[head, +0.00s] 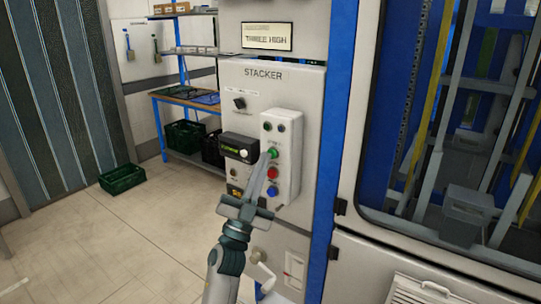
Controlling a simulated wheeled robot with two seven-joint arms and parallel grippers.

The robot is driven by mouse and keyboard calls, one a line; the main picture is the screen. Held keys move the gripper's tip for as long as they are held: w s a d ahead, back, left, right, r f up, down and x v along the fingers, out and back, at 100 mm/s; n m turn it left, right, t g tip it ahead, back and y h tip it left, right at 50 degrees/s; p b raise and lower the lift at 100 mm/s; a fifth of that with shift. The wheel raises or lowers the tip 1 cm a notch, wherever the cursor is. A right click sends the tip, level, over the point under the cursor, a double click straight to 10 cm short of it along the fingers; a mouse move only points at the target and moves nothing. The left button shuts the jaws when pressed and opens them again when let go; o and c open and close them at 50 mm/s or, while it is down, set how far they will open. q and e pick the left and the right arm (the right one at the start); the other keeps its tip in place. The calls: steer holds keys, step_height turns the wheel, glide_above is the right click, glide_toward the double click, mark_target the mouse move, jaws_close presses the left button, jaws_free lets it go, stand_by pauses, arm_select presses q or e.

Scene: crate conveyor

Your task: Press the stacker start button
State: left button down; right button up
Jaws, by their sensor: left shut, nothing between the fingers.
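The stacker panel (301,88) is a light cabinet face labelled STACKER. A raised white button box (287,131) on it carries a green button (273,153), a red button (272,173) and a blue button (271,191), with two dark round parts at its top. My left gripper (270,157) is shut and empty, its fingers pointing up at the green button. The fingertips overlap the button's lower left edge in the picture; I cannot tell whether they touch it. My right gripper is not in view.
A black device (238,146) sticks out left of the button box, and a dark knob (239,103) sits above it. A display (267,37) reads TRABLE HIGH. A framed machine window (450,130) stands right. Green crate (122,179) lies on the open floor left.

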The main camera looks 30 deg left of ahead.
arm_select(q)
steer(key=shift+w, duration=0.35)
stand_by(0.5)
stand_by(0.3)
steer(key=shift+s, duration=0.8)
steer(key=shift+s+a+p, duration=0.2)
steer(key=shift+s+p, duration=0.55)
steer(key=shift+s, duration=1.8)
steer(key=shift+w+f, duration=0.1)
